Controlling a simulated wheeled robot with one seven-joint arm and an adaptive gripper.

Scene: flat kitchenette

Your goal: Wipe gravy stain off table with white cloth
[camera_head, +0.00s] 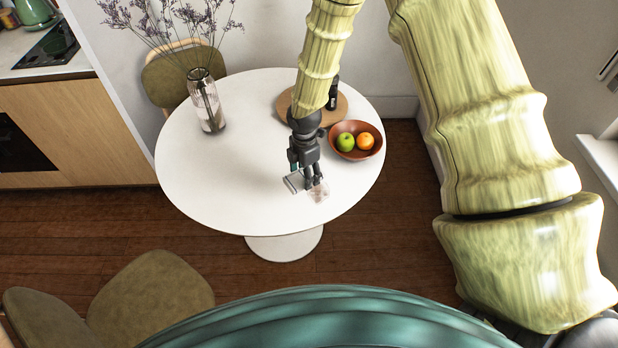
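The round white table (235,195) stands in the middle of the head view. My gripper (306,184) points down at the table's front right part, close to the surface. A small patch with pale, pinkish-brown marks (318,193) shows at the fingertips on the right; I cannot tell whether it is the gravy stain, the cloth or both. A small grey-white piece with dark edges shows at the left of the fingers; I cannot tell whether it is cloth or part of the gripper. The fingers are too small and dark to tell whether they are open or shut.
A reddish-brown bowl (345,154) with a green apple (346,142) and an orange (365,141) stands close to the right of my gripper. A round wooden board (284,104) with a dark bottle (332,95) lies behind. A glass vase (206,105) stands at left. The table's front left is clear.

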